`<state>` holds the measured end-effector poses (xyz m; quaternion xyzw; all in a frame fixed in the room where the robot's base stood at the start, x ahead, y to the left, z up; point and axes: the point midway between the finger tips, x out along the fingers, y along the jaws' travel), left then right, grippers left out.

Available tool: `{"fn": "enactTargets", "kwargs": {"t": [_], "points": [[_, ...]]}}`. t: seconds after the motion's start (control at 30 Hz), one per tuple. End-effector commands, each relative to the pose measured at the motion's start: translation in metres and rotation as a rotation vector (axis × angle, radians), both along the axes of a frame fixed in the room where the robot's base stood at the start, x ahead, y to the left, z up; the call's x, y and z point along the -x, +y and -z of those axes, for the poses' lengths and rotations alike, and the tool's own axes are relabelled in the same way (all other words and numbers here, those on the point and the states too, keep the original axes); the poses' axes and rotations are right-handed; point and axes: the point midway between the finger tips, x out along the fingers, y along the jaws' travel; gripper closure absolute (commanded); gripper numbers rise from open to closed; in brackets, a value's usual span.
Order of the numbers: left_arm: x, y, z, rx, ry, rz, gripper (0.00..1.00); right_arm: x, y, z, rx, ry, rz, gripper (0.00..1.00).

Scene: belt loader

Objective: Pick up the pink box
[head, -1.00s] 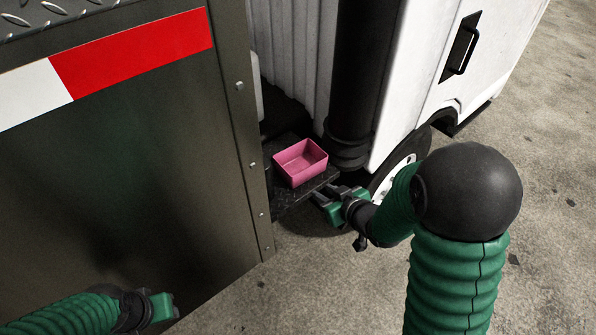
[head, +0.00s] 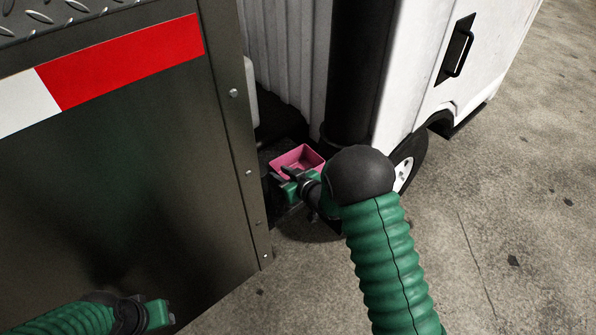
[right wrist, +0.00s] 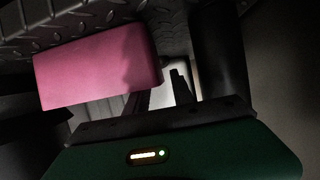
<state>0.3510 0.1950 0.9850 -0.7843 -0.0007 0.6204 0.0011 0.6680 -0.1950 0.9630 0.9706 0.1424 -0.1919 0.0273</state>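The pink box (head: 297,157) is an open-topped tray on a dark step between the dark panel and the white truck cab. In the right wrist view the pink box (right wrist: 95,65) fills the upper left, with a shadow on its face. My right gripper (head: 279,174) is at the near side of the box, its dark fingers apart and partly covering the box's near wall. In the wrist view its fingers (right wrist: 160,92) show a gap with nothing between them. I cannot tell whether it touches the box. My left gripper (head: 170,313) is low at the left; its fingers are unclear.
A dark metal panel (head: 130,200) with a red and white strip stands close on the left. A black vertical pipe (head: 352,80) rises behind the box, beside the white cab (head: 410,70) and its wheel (head: 407,172). Concrete floor (head: 490,240) is open at the right.

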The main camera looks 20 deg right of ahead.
Motion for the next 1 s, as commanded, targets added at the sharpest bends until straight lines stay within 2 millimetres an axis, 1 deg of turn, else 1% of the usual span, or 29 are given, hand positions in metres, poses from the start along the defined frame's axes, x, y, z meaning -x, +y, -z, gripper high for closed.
{"fn": "enactTargets", "kwargs": {"t": [0.03,0.1,0.3,0.5,0.53,1.0], "points": [[0.0,0.0,-0.001,0.0,0.0,0.0,0.64,-0.0064,0.0022,0.0028,0.0,0.0,-0.001,0.71],[0.0001,0.0,-0.0011,0.0,0.0,0.0,0.64,-0.011,0.0034,0.0053,-0.001,0.001,0.0,0.71],[0.0001,0.0001,-0.0007,0.0,0.0,0.0,0.64,-0.0115,0.0035,0.0053,-0.001,0.001,0.0,0.71],[0.0001,0.0001,-0.0007,0.0,0.0,0.0,0.64,-0.0111,0.0032,0.005,-0.001,0.0,0.0,0.97],[0.0001,0.0001,-0.0007,0.0,0.0,0.0,0.64,-0.0111,0.0032,0.005,-0.001,0.0,0.0,1.0],[0.0001,0.0001,-0.0007,0.0,0.0,0.0,0.64,-0.0112,0.0034,0.0058,-0.001,0.002,0.001,1.0]]}}
